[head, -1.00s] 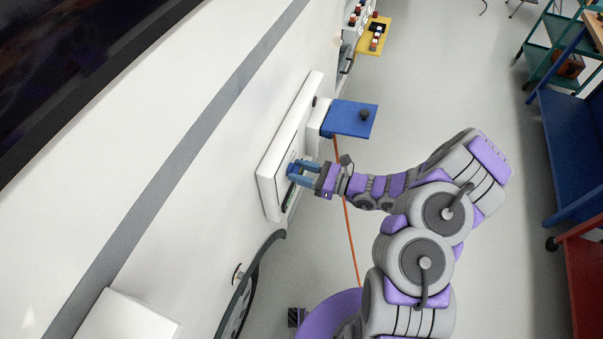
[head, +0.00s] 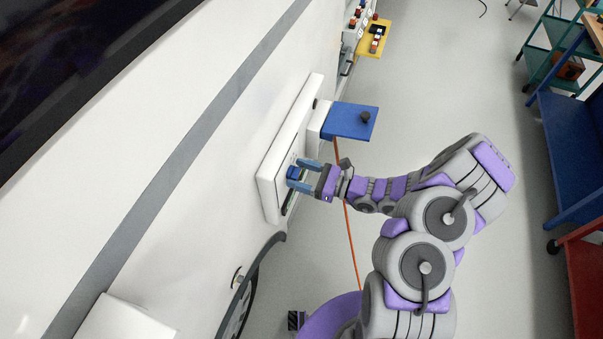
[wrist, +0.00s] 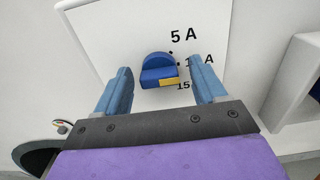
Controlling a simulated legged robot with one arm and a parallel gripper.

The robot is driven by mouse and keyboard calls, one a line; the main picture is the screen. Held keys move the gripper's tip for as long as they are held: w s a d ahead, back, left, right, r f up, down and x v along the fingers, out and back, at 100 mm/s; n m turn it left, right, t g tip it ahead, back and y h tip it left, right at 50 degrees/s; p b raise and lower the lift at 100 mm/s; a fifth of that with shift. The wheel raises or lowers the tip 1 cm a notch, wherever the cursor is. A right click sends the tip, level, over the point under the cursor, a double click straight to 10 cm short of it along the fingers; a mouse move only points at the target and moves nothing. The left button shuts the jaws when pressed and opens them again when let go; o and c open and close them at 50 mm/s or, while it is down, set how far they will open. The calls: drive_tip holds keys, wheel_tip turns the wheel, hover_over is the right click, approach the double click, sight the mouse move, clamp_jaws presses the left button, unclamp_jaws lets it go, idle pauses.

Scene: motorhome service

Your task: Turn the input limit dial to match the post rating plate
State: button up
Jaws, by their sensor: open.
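The input limit dial is a blue round knob (wrist: 158,70) with a yellow patch at its lower right, on a white panel. Beside it are printed "5 A", a partly hidden label starting with 1, and "15", cut off by a finger. The yellow patch lies beside the "15". My gripper (wrist: 160,64) is open, with one blue finger on each side of the dial; gaps show between fingers and knob. In the head view my gripper (head: 305,175) is at the wall panel (head: 268,178), with the dial between its fingers. I cannot make out a post rating plate.
A dark curved part (head: 257,270) stands out from the wall below. Floor to the right is clear up to the shelves.

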idle(0.3)
drive_tip(key=p+v, duration=0.2)
drive_tip(key=v, duration=1.5)
drive_tip(key=shift+d, duration=0.2)
drive_tip(key=s+a+r+n+g+h+b, duration=0.2)
drive_tip(key=s+a+r+n+g+h, duration=0.3)
drive_tip(key=s+a+r+n+g, duration=0.75)
drive_tip(key=s+d+r+n+t+h+b, duration=0.1)
drive_tip(key=s+d+r+n+t+h, duration=0.1)
drive_tip(key=s+d+n+h, duration=0.2)
drive_tip(key=s+d+r+n+t+h+b, duration=0.2)
drive_tip(key=s+d+n+h, duration=0.3)
drive_tip(key=s+h, duration=0.3)
drive_tip(key=shift+s+d+r, duration=0.45)
drive_tip(key=shift+s+d, duration=0.1)
drive_tip(key=shift+s, duration=0.5)
drive_tip(key=shift+n+t, duration=0.25)
